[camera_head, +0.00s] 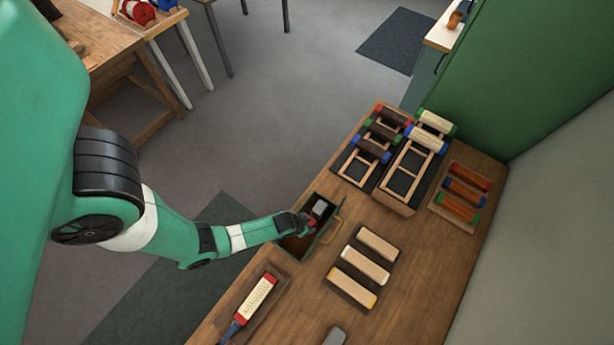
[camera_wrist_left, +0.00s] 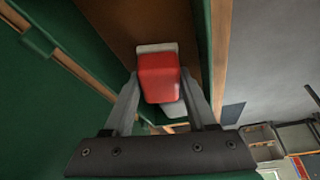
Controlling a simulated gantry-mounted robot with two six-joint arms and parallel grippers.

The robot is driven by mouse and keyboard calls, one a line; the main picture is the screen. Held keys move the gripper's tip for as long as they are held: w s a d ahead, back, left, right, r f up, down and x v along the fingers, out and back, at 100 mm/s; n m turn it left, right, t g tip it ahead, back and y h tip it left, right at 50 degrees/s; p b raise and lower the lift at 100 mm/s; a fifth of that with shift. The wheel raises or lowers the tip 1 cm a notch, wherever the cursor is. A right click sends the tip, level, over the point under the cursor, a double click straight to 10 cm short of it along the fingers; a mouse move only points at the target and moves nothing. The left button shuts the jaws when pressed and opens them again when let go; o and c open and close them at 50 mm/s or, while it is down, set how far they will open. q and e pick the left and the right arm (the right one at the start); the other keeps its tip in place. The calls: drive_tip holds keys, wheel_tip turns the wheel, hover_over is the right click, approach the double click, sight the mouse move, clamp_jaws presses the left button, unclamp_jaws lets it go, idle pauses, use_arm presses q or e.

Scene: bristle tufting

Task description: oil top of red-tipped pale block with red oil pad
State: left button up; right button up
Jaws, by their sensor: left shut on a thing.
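The red oil pad (camera_wrist_left: 159,78) is a red block on a pale grey base. It sits between the two grey fingers of my left gripper (camera_wrist_left: 163,92), which is shut on it. In the head view my left gripper (camera_head: 308,222) is at the open green box (camera_head: 294,254), and a little of the red pad (camera_head: 313,222) shows beside a grey block-like part (camera_head: 320,208). The red-tipped pale block (camera_head: 258,293) lies in a dark wooden holder near the table's front left, apart from the gripper. My right gripper is not in view.
Three pale blocks (camera_head: 366,271) lie on dark bases right of the box. Racks (camera_head: 397,199) with coloured-tipped blocks stand at the back. A tray (camera_head: 437,203) holds orange-brown rolls. A grey piece (camera_head: 335,337) shows at the bottom edge. The right front of the table is clear.

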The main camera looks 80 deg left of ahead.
use_arm(q)
drive_tip(key=shift+f+b, duration=0.5)
drive_tip(key=shift+f, duration=0.15)
idle(1.6)
wheel_tip(320, 180, up, 7)
drive_tip(key=p, duration=0.7)
drive_tip(key=shift+r, duration=0.15)
